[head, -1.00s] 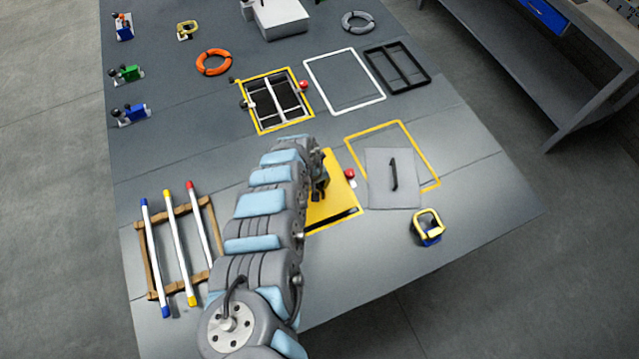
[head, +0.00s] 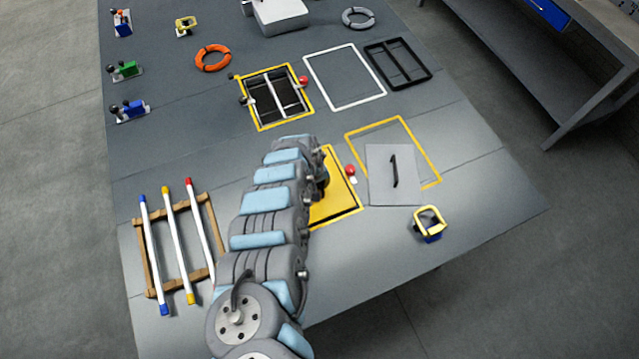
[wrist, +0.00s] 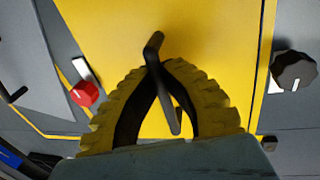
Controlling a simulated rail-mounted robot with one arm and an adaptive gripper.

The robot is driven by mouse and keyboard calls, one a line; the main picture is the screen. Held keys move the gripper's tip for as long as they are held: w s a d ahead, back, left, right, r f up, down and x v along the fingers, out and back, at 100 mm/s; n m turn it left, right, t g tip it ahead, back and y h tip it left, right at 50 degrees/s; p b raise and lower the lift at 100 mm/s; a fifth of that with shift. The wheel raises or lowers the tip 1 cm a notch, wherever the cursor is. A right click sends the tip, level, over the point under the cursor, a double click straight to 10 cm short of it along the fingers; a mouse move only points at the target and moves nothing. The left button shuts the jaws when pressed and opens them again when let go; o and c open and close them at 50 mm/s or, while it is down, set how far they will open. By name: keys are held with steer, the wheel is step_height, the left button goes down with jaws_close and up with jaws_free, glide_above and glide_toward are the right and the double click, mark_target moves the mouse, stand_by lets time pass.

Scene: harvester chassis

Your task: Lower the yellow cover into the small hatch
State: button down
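The yellow cover (head: 332,203) lies in or just over the small hatch, whose yellow rim (head: 352,183) shows along its right side with a thin dark gap. In the wrist view the cover (wrist: 215,40) fills the middle, with a dark line near its right edge. My gripper (wrist: 157,64) has its fingertips closed around the cover's black handle (wrist: 168,105). In the head view my arm hides the cover's left part and most of the gripper. I cannot tell whether the cover is fully seated.
A red knob (head: 350,170) stands at the hatch's right side, and a dark knob (wrist: 295,68) at its other side. A grey plate with a black handle (head: 394,170) lies right of it. A barred yellow-rimmed opening (head: 289,122) is behind. A yellow-blue block (head: 429,223) stands front right.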

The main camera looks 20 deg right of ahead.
steer(key=shift+f, duration=0.1)
stand_by(0.3)
steer(key=shift+f+b, duration=0.55)
steer(key=shift+f, duration=0.05)
jaws_free()
stand_by(0.4)
steer(key=shift+r, duration=0.15)
steer(key=shift+a+r+p, duration=0.2)
steer(key=shift+r+p, duration=0.75)
steer(key=shift+p, duration=0.05)
steer(key=shift+a+r+p, duration=0.15)
steer(key=shift+r+p, duration=0.8)
steer(key=shift+a+r+p, duration=0.2)
steer(key=shift+r+p, duration=0.75)
steer(key=shift+p, duration=0.05)
steer(key=shift+r, duration=0.15)
